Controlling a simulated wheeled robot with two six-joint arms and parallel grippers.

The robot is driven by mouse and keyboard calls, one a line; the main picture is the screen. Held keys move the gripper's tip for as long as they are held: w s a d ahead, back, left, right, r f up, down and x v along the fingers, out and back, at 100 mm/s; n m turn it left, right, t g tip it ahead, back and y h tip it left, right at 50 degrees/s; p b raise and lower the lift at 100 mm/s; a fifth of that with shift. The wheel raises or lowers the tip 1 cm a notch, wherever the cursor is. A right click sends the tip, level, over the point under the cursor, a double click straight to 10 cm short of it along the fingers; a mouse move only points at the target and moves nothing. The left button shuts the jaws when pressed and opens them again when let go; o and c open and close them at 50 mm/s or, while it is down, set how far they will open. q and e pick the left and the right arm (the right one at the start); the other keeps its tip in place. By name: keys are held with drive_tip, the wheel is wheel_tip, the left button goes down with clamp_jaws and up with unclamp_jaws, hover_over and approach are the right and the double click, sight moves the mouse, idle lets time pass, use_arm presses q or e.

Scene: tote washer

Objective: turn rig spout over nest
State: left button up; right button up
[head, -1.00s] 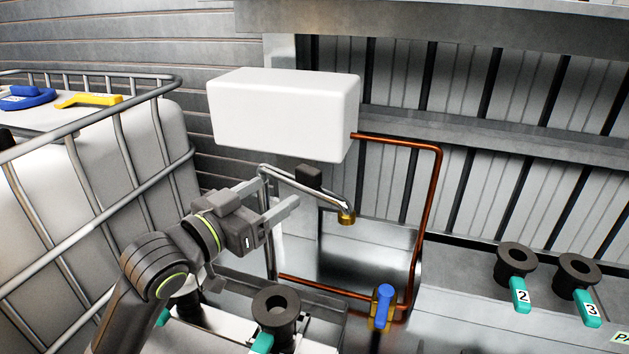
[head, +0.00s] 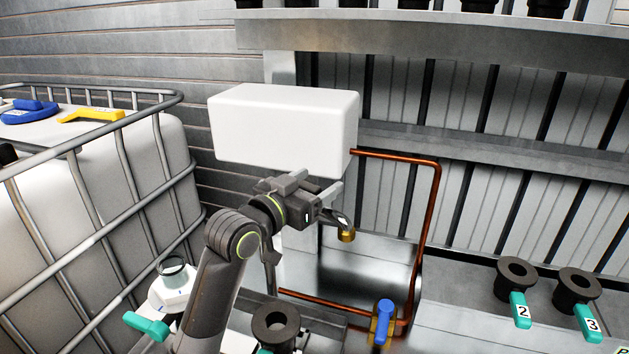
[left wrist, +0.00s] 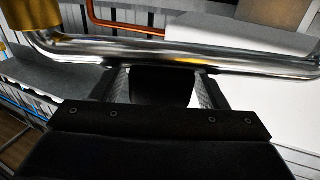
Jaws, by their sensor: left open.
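The rig spout is a chrome pipe with a brass tip (head: 346,236), below the white box; my left arm hides much of it. In the left wrist view the spout's pipe (left wrist: 230,57) crosses the picture, with its brass end at the top left. My left gripper (head: 318,188) is open at the spout. In the left wrist view its fingers (left wrist: 162,88) stand on either side of the spout's black block (left wrist: 160,82); I cannot tell whether they touch it. A black ring-shaped holder (head: 276,322) stands below; I cannot tell whether it is the nest. My right gripper is out of view.
A white box (head: 285,125) hangs above the spout. A copper pipe (head: 434,200) runs down to a blue-handled valve (head: 384,315). Black holders tagged 2 (head: 516,272) and 3 (head: 577,285) stand right. A caged white tank (head: 150,165) stands left.

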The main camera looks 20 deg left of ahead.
use_arm(q)
drive_tip(key=shift+w, duration=0.1)
drive_tip(key=c, duration=1.4)
